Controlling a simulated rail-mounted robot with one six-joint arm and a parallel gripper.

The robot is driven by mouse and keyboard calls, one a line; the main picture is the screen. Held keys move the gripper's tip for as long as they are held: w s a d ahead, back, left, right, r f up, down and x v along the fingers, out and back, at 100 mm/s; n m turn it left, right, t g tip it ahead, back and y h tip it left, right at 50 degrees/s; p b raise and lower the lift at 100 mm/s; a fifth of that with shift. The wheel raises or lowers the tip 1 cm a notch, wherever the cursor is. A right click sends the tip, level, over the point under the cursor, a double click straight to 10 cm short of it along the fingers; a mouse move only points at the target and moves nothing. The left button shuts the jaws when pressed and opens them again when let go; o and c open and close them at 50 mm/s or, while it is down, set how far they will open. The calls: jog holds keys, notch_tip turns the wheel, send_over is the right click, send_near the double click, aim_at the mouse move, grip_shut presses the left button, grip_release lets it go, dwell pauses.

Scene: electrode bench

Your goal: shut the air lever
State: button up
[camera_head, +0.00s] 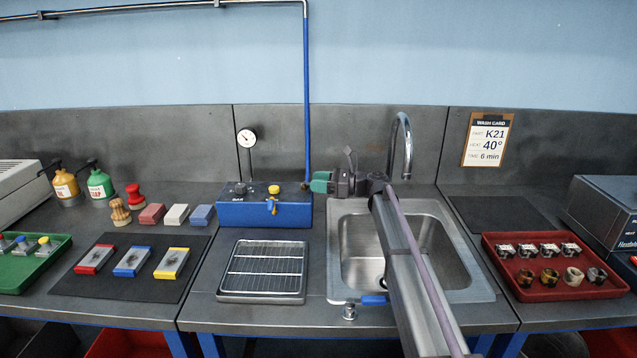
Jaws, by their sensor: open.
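A blue box (264,214) stands at the back of the bench, left of the sink. A yellow knob (274,189) and a dark knob (240,188) sit on top. A blue pipe (306,110) comes down to a brass fitting at the box's right end. My gripper (314,184), with green fingers, points left just beside that fitting, above and right of the lever. It appears empty; the gap between its fingers is hard to see.
A pressure gauge (247,138) stands behind the box. A wire rack (264,270) lies in front. The sink (335,270) has a tall tap (402,130) and another blue handle (375,300) at its front rim. Coloured blocks (176,214) lie left of the box.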

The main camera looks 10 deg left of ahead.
jog(key=shift+c, duration=0.3)
grip_shut()
dwell(0.3)
